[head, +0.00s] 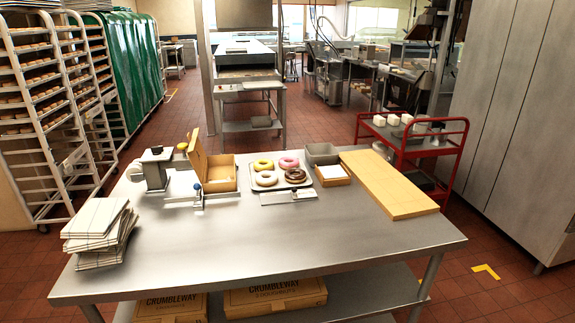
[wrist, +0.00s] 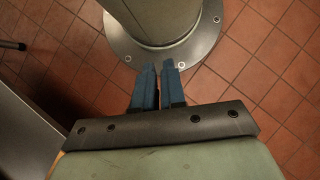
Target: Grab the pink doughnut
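The pink doughnut (head: 288,162) lies at the back right of a small tray (head: 279,187) on the steel table. A yellow doughnut (head: 263,164) is to its left, a white one (head: 266,179) is at the front left, and a chocolate one (head: 296,175) is just in front of it. My gripper (wrist: 159,68) shows only in the wrist view, pointing at the floor and my round base. Its two blue fingers stand close together with a narrow, empty gap. No doughnut shows in the wrist view, and the gripper is out of the head view.
An open cardboard box (head: 216,175) and a metal device (head: 155,168) stand left of the tray. A grey bin (head: 322,153), a small box (head: 332,178) and a wooden board (head: 390,185) are to its right. Stacked cloths (head: 98,230) lie at left. The table's front middle is clear.

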